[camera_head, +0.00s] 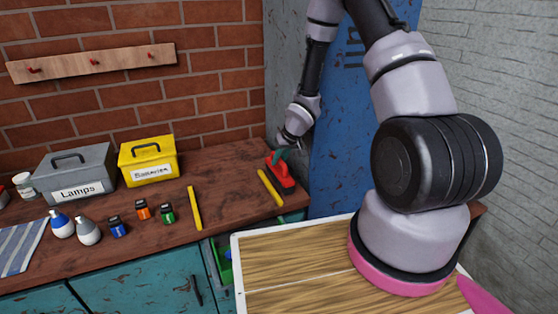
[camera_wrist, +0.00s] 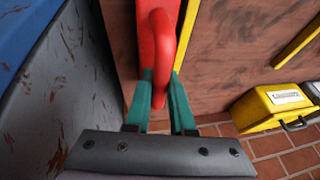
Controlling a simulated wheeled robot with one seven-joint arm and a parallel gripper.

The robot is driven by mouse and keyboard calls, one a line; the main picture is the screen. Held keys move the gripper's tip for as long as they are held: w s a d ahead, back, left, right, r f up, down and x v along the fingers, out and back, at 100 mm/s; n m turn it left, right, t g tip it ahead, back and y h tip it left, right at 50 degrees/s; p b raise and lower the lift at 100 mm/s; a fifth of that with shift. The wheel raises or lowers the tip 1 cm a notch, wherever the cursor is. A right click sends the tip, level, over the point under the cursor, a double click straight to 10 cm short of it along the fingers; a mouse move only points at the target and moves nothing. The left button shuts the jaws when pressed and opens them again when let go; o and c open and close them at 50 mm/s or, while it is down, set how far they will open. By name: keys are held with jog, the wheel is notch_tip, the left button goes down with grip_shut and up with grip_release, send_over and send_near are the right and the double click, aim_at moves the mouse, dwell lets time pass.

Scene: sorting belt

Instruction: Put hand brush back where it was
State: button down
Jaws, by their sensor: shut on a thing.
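The red hand brush (camera_head: 281,173) is at the right end of the brown workbench (camera_head: 235,171), just right of a yellow strip (camera_head: 270,188). In the wrist view its red loop-shaped handle (camera_wrist: 162,35) stands between my teal fingers. My gripper (camera_head: 279,157) comes from above and behind and is shut on the handle; it also shows in the wrist view (camera_wrist: 160,88). The brush looks to be at bench height, but I cannot tell whether it touches the top. Its bristles are hidden.
A second yellow strip (camera_head: 195,207) lies further left. A yellow box (camera_head: 148,162) and a grey Lamps box (camera_head: 77,176) stand near the brick wall. Several small bottles and coloured jars stand in front. A blue panel (camera_head: 343,150) rises close to the bench's right end.

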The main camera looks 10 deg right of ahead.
jog(key=shift+f, duration=0.1)
jog(key=c, duration=0.8)
grip_release()
jog(key=shift+o, duration=0.2)
jog(key=v, duration=1.2)
jog(key=shift+s+d, duration=0.1)
